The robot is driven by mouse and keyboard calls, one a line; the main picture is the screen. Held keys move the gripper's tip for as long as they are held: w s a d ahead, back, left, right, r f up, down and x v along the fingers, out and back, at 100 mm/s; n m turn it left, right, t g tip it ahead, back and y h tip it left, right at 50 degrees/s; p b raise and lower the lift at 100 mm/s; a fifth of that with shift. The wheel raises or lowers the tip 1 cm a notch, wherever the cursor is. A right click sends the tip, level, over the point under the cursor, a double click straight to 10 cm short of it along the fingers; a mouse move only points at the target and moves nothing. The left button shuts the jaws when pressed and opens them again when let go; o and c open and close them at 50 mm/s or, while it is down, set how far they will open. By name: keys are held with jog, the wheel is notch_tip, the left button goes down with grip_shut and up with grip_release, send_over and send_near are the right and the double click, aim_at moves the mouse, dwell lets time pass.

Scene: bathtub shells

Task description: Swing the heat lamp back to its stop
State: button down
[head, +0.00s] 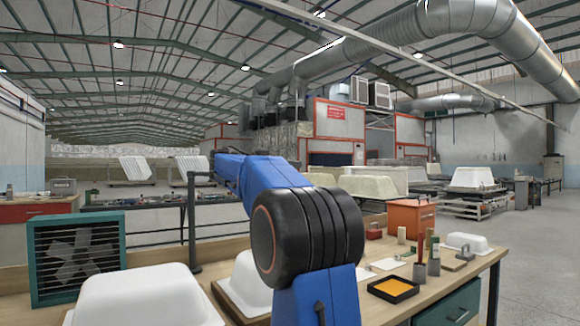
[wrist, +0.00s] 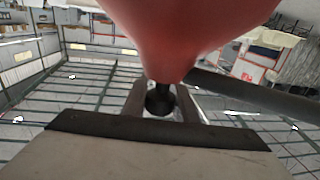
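In the wrist view a large red, rounded shade (wrist: 190,35), apparently the heat lamp, fills the top middle and narrows to a dark neck. Below it is a dark round knob (wrist: 160,102). My gripper (wrist: 162,103) has one finger on each side of this knob. Light gaps show between knob and fingers, so the gripper looks open around it. A dark bar (wrist: 265,98) runs right from behind the shade. In the head view a dark upright post (head: 191,220), perhaps the lamp's stand, rises left of my blue arm. The arm hides my gripper and the red shade there.
White tub shells stand on the bench, at left (head: 150,297) and behind my arm (head: 245,283). A fan in a green frame (head: 77,256) is at the left. At right are an orange box (head: 411,219), a black tray with orange filling (head: 393,289) and several small containers.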

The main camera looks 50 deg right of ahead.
jog(key=w+d+n+t+y, duration=0.2)
jog(key=w+d+n+t, duration=0.5)
jog(key=w+d, duration=1.2)
jog(key=shift+w+d+n+t+y, duration=0.35)
jog(key=shift+d+t, duration=1.05)
jog(key=shift+t, duration=1)
jog(key=shift+w, duration=0.1)
jog(key=c, duration=1.4)
grip_release()
jog(key=shift+w, duration=0.1)
jog(key=shift+c, duration=0.2)
